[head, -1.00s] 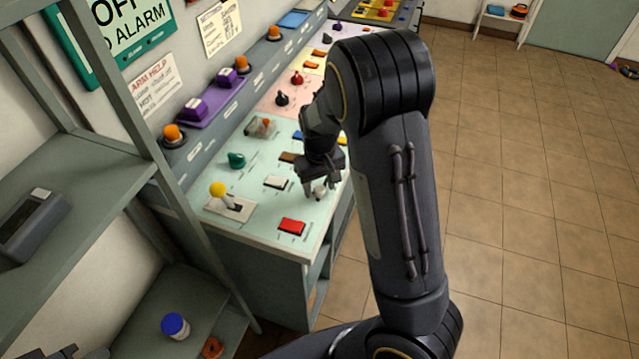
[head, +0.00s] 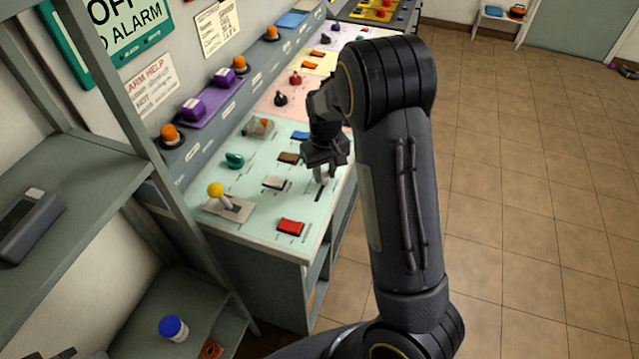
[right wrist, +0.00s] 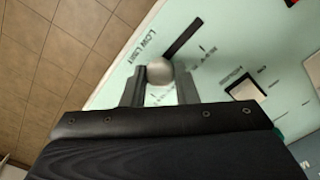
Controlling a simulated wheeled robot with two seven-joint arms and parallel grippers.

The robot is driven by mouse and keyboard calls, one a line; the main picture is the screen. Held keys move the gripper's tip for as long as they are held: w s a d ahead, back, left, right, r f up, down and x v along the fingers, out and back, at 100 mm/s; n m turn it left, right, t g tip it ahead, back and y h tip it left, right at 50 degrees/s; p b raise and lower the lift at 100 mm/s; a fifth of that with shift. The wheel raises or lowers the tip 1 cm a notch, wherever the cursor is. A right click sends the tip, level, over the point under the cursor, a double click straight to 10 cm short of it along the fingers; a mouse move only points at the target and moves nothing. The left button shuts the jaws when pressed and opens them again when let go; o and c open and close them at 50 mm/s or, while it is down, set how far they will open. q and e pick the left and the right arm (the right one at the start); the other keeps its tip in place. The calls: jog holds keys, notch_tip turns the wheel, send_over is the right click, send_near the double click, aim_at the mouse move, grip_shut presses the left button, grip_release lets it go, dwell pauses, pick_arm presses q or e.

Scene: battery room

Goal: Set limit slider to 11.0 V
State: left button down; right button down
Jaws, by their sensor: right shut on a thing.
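My right gripper (head: 323,173) reaches down over the right edge of the pale green panel. In the right wrist view its fingers are shut on the round silver slider knob (right wrist: 160,72), one on each side. The dark slider slot (right wrist: 183,37) runs from the knob toward the upper right, beside the printed words "LOW LIMIT". The scale marks are too small to read.
A red rocker switch (head: 291,226), a white switch (head: 276,182), a brown switch (head: 289,158), a green knob (head: 235,160) and a yellow-topped lever (head: 216,190) stand near on the panel. Shelving (head: 75,180) is at left. Open floor lies at right.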

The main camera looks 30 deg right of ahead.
aim_at(326, 173)
jog(key=shift+w+d, duration=0.5)
jog(key=shift+d, duration=0.1)
jog(key=c, duration=1.1)
grip_release()
notch_tip(326, 173, up, 8)
jog(key=shift+f+b, duration=0.1)
jog(key=shift+b, duration=0.35)
